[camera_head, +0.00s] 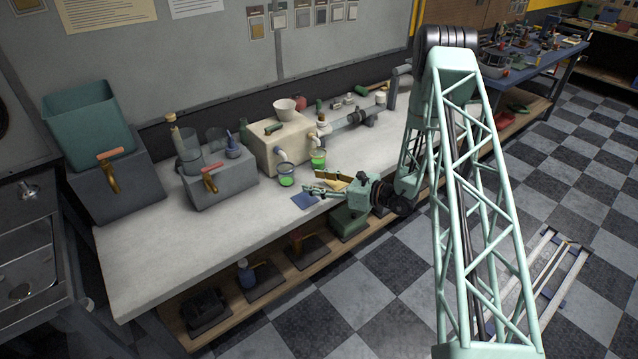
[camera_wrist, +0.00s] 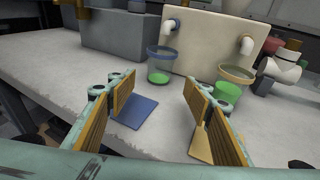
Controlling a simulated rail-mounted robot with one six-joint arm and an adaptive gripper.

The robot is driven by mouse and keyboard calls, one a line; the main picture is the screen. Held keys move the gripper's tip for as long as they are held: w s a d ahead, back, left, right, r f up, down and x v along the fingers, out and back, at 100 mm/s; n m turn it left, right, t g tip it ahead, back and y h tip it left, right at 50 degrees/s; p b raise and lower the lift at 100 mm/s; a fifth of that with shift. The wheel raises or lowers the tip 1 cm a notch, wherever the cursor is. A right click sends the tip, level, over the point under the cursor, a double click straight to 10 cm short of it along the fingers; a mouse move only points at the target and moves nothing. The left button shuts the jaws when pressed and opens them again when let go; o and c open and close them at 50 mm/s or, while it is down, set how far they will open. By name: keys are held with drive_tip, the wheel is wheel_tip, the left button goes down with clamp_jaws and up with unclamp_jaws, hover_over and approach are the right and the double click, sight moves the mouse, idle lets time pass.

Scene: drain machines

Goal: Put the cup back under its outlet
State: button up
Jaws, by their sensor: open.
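Two clear cups with green contents stand upright on the bench in front of a cream machine (camera_head: 280,143). The left cup (camera_wrist: 160,66) stands near and below the left outlet (camera_wrist: 172,25); it also shows in the head view (camera_head: 287,176). The right cup (camera_wrist: 231,86), with a tan rim, stands near and below the right outlet (camera_wrist: 246,44); it shows in the head view too (camera_head: 318,160). I cannot tell whether either cup is exactly under its outlet. My gripper (camera_wrist: 160,95) is open and empty, with both cups ahead of its fingertips (camera_head: 312,182).
A blue square (camera_wrist: 137,111) lies flat on the bench between my fingers, and a yellow one (camera_wrist: 201,147) is partly hidden behind my right finger. A grey machine (camera_head: 218,178) stands left of the cream one. A white bowl (camera_head: 284,106) sits on the cream machine.

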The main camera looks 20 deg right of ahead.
drive_tip(key=shift+r, duration=0.1)
drive_tip(key=s+a+r+n+g+y, duration=0.1)
drive_tip(key=s+a+r+n+g, duration=0.35)
drive_tip(key=r, duration=0.45)
drive_tip(key=s+a+r+n+g+y, duration=0.1)
drive_tip(key=s+a+r+n, duration=0.2)
drive_tip(key=s+a+r, duration=0.35)
drive_tip(key=s+a+r+n+g+y, duration=0.1)
drive_tip(key=s+a+r+n+g, duration=0.4)
drive_tip(key=r, duration=0.6)
drive_tip(key=s+a+r+n+h, duration=0.25)
drive_tip(key=s+a+r, duration=0.25)
drive_tip(key=s+r, duration=0.25)
drive_tip(key=s+r+n+g+h, duration=0.1)
drive_tip(key=s+r+n+h, duration=0.2)
drive_tip(key=s, duration=0.7)
drive_tip(key=s+r+n+g+h, duration=0.1)
drive_tip(key=s+r+n, duration=0.25)
drive_tip(key=s, duration=0.55)
drive_tip(key=s+d+r+n+t+h, duration=0.2)
drive_tip(key=s+d+r+n+h, duration=0.1)
drive_tip(key=s+d, duration=0.3)
drive_tip(key=s+d+r+n+t+h, duration=0.2)
drive_tip(key=s+d, duration=0.4)
drive_tip(key=s, duration=0.5)
drive_tip(key=shift+s+d+r+n+t+h, duration=0.3)
drive_tip(key=shift+r+n+h, duration=0.3)
drive_tip(key=shift+h, duration=0.25)
drive_tip(key=shift+w+f, duration=0.1)
